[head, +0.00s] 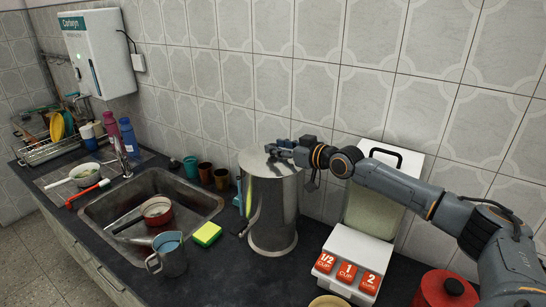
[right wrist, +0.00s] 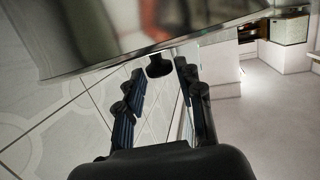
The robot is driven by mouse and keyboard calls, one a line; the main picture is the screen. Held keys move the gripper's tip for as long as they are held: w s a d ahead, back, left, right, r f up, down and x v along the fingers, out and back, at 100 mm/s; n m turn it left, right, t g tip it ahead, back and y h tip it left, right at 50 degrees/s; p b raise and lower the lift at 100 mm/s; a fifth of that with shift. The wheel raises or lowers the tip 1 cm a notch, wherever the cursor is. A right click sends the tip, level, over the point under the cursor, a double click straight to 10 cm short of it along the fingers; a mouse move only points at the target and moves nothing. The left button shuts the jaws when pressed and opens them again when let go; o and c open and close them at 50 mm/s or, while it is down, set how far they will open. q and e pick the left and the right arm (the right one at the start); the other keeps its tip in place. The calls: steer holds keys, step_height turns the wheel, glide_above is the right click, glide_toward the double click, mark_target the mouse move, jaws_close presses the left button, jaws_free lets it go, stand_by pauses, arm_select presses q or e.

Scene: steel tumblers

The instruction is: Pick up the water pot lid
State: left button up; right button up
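The water pot (head: 272,215) is a tall shiny steel cylinder standing on the dark counter, right of the sink. Its flat steel lid (head: 254,168) sits on top; the lid's steel surface fills the top of the right wrist view (right wrist: 150,30). My right gripper (head: 276,150) reaches in from the right, level with the lid. In the right wrist view its two fingers (right wrist: 160,72) are apart, with the lid's small black knob (right wrist: 159,66) between their tips. A gap shows on each side of the knob. My left gripper is not in view.
A white dispenser (head: 352,262) with red number labels stands right of the pot, near a red-lidded container (head: 445,290). A yellow-green sponge (head: 207,234), a metal mug (head: 169,254) and brown cups (head: 206,172) are to the left. The tiled wall is close behind.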

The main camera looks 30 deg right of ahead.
jaws_close()
steer(key=shift+r, duration=0.1)
